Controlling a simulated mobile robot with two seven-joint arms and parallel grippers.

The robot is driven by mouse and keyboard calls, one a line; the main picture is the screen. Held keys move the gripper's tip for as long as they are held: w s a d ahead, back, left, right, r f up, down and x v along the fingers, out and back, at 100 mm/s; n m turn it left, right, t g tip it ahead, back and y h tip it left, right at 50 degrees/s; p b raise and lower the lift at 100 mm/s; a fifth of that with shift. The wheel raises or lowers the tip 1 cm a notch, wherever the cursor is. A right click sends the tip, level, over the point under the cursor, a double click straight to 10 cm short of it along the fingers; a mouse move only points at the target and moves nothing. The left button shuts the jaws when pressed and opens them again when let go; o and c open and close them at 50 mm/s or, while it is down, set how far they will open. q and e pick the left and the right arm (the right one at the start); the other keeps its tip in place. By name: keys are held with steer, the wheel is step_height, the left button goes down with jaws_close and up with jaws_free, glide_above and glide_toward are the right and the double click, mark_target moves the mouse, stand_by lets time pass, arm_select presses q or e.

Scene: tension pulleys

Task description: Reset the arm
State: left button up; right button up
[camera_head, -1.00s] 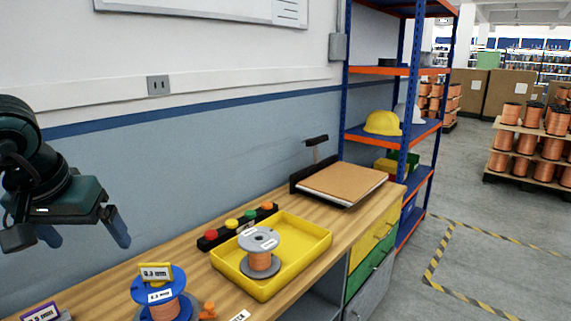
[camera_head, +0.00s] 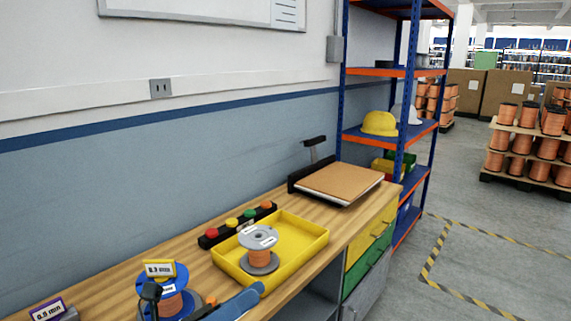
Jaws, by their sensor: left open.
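The left gripper (camera_head: 205,291) shows only in part at the bottom edge, low over the front of the bench. The gripper is open, with nothing seen held. The rest of the arm is cut off below. A grey spool with copper wire (camera_head: 259,258) stands upright in the tray. My right gripper is not in view.
A black bar with several coloured buttons (camera_head: 232,222) lies behind the tray. A cardboard sheet (camera_head: 340,182) lies farther right on the bench. A purple-framed label (camera_head: 47,310) is at the lower left. Blue shelving (camera_head: 390,134) stands beyond the bench. The wall side at left is clear.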

arm_select(q)
steer(key=a+f+n+t+y, duration=0.35)
steer(key=f+n+y, duration=0.4)
steer(key=n, duration=0.55)
steer(key=a+f+n+t+y, duration=0.3)
steer(key=f+n+t+y, duration=0.35)
steer(key=n, duration=0.75)
steer(key=s+a+f+n+g+y, duration=0.1)
steer(key=s+f+n+g, duration=0.3)
steer(key=f, duration=0.4)
steer(key=s+a+f+n+g+y, duration=0.1)
steer(key=s+f+n+g, duration=0.3)
steer(key=f, duration=0.5)
steer(key=s+n+y, duration=0.1)
steer(key=s+n, duration=0.1)
steer(key=shift+s+f+n+g+y+p, duration=0.3)
steer(key=shift+s+y, duration=0.1)
